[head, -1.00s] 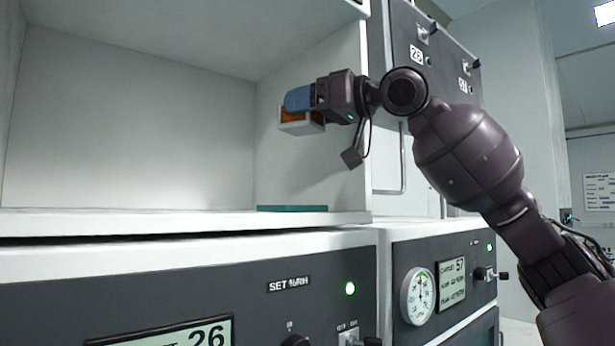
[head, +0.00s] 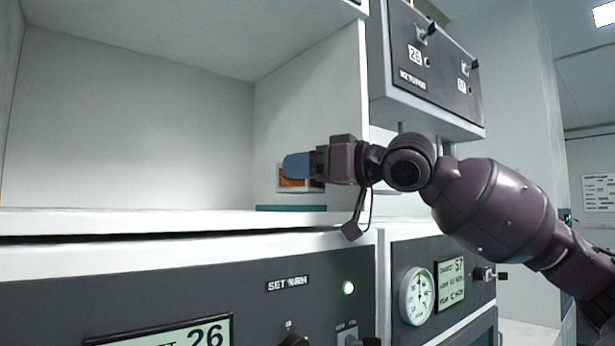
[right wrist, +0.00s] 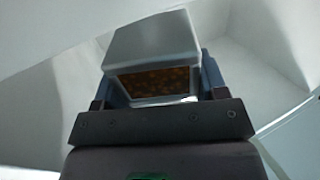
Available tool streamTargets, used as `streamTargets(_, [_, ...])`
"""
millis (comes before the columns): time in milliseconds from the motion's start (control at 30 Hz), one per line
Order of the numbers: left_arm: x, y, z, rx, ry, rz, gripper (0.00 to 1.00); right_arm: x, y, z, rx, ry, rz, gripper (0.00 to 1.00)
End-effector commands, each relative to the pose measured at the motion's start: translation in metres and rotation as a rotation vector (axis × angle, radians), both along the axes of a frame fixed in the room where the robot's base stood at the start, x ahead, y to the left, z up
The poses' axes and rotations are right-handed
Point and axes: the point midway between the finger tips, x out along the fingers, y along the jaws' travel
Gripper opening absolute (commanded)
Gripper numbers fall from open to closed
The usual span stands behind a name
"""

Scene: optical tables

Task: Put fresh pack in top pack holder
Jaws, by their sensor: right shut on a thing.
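The pack (head: 291,183), a small pale box with an orange-brown speckled window, is in my right gripper (head: 298,167), inside the open white compartment near its right wall. The right wrist view also shows the pack (right wrist: 155,58) between the fingers, its speckled side facing the camera. The blue fingers are shut on it. A flat teal holder (head: 292,208) lies on the compartment floor by the right wall, just below the pack. A small gap seems to separate them. The holder does not show in the right wrist view. My left gripper is out of view.
The compartment's right wall edge (head: 363,125) stands close to my right wrist. The shelf's front lip (head: 160,222) runs below. A grey panel box (head: 432,75) hangs above my forearm. The left part of the compartment (head: 130,120) is empty.

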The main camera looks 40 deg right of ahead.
Motion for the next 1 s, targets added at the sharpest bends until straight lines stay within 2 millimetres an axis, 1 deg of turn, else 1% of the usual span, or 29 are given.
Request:
streamTargets(33, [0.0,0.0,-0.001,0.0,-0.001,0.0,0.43,0.0,0.0,-0.005,-0.002,0.001,-0.002,0.39])
streamTargets(133, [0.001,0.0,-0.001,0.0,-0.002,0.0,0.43,0.0,0.0,-0.009,-0.001,0.0,0.0,0.39])
streamTargets(433, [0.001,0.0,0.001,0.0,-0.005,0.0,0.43,0.0,0.0,-0.01,0.0,-0.001,0.001,0.39])
streamTargets(767, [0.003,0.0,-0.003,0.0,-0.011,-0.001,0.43,-0.001,0.0,-0.018,0.0,-0.001,0.001,0.39])
streamTargets(800, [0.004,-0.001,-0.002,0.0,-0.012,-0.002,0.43,0.0,0.0,-0.019,0.0,0.0,0.001,0.67])
streamTargets(967, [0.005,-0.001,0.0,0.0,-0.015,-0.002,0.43,0.0,0.0,-0.018,0.0,0.0,0.001,0.91])
streamTargets(1000, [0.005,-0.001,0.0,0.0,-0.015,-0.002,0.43,0.0,0.0,-0.018,0.0,0.0,0.001,0.91])
